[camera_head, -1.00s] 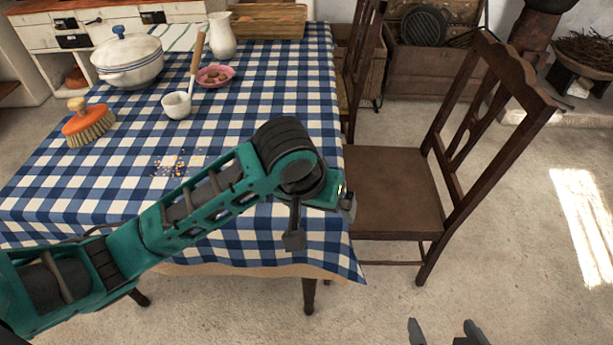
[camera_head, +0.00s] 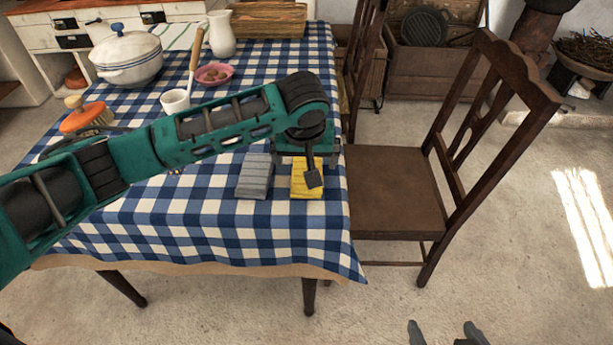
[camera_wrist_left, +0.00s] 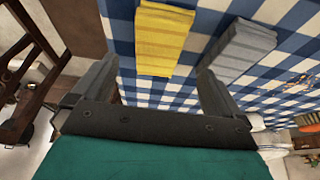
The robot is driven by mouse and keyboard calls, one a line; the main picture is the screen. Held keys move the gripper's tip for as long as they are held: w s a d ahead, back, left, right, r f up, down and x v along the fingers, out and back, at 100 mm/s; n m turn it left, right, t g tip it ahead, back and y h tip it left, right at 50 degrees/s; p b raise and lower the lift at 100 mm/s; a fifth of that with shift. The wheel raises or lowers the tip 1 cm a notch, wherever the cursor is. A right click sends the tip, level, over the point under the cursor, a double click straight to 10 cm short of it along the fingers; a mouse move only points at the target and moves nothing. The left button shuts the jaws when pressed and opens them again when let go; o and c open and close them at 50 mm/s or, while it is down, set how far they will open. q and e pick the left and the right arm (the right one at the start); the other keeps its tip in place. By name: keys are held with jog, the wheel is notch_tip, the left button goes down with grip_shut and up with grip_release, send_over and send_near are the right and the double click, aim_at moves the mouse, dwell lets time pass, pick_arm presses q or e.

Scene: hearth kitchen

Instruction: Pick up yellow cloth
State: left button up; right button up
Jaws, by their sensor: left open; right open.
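The yellow cloth (camera_head: 303,189) lies folded flat on the checked tablecloth near the table's right edge. My left gripper (camera_head: 322,174) is above it and hides part of it in the head view. In the left wrist view the yellow cloth (camera_wrist_left: 163,40) lies beyond the space between the fingers. My left gripper (camera_wrist_left: 160,70) is open with nothing between its fingers. My right gripper (camera_head: 444,331) is open and empty over the floor at the bottom of the head view.
A folded grey cloth (camera_head: 254,177) lies just left of the yellow one. A wooden chair (camera_head: 392,190) stands close to the table's right edge. A white pot (camera_head: 128,60), brush (camera_head: 83,117), white cup (camera_head: 174,101) and pink dish (camera_head: 214,74) are farther back.

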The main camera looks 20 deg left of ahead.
aim_at(306, 168)
pick_arm(q)
jog(key=b+x, duration=0.1)
jog(key=x, duration=0.4)
jog(key=shift+w+f, duration=0.15)
jog(key=shift+f, duration=0.15)
jog(key=c, duration=1.1)
